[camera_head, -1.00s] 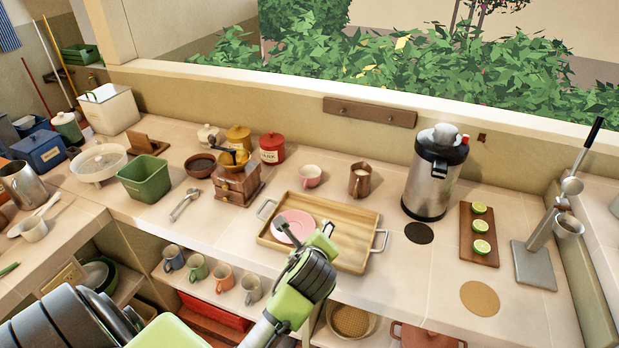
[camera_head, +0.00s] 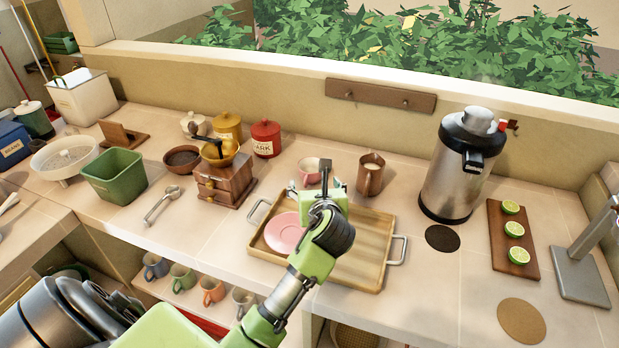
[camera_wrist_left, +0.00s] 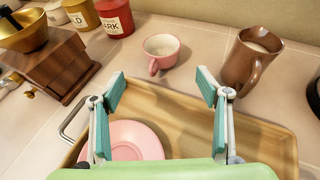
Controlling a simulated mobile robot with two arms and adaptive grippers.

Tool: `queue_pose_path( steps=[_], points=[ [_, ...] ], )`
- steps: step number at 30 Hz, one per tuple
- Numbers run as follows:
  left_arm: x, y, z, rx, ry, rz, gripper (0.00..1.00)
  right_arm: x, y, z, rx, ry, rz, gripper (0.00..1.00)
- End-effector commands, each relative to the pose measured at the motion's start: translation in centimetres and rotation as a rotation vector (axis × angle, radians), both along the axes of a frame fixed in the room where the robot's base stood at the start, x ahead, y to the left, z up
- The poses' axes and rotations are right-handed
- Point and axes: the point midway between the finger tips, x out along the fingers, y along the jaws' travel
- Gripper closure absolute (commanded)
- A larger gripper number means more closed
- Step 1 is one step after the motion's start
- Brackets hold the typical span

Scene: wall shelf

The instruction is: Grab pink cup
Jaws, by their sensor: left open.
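The pink cup (camera_head: 309,170) stands upright on the counter behind the wooden tray, partly hidden by my gripper in the head view. In the left wrist view the pink cup (camera_wrist_left: 160,53) is fully visible, with its handle toward me and a pale inside. My left gripper (camera_head: 312,190) is over the tray's back part. In the left wrist view its fingers (camera_wrist_left: 160,92) are spread apart and empty, with the cup ahead, roughly centred between them and not touched. My right gripper is not in view.
The wooden tray (camera_head: 365,270) holds a pink saucer (camera_head: 284,232). A brown mug (camera_head: 370,178) stands close to the right of the cup. A red canister (camera_head: 265,138) and a coffee grinder (camera_head: 225,183) are to the left. A steel dispenser (camera_head: 455,180) stands further right.

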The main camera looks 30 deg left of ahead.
Motion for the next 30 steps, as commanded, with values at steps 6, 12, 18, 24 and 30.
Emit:
queue_pose_path(
  steps=[6,12,18,24,30],
  points=[
    [1.2,1.0,-1.0,0.004,0.002,0.002,0.31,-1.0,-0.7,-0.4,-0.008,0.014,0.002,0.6],
    [4.0,3.3,-2.5,0.001,0.002,0.001,0.31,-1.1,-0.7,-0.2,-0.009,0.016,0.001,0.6],
    [5.8,4.7,-3.6,0.0,0.001,0.002,0.31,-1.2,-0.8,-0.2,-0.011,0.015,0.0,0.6],
    [6.4,5.2,-3.9,0.0,0.0,0.001,0.31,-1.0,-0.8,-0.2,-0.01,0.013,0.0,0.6],
    [8.0,6.1,-5.1,0.0,0.001,0.002,0.31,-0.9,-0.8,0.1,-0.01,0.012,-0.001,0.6]
  ],
)
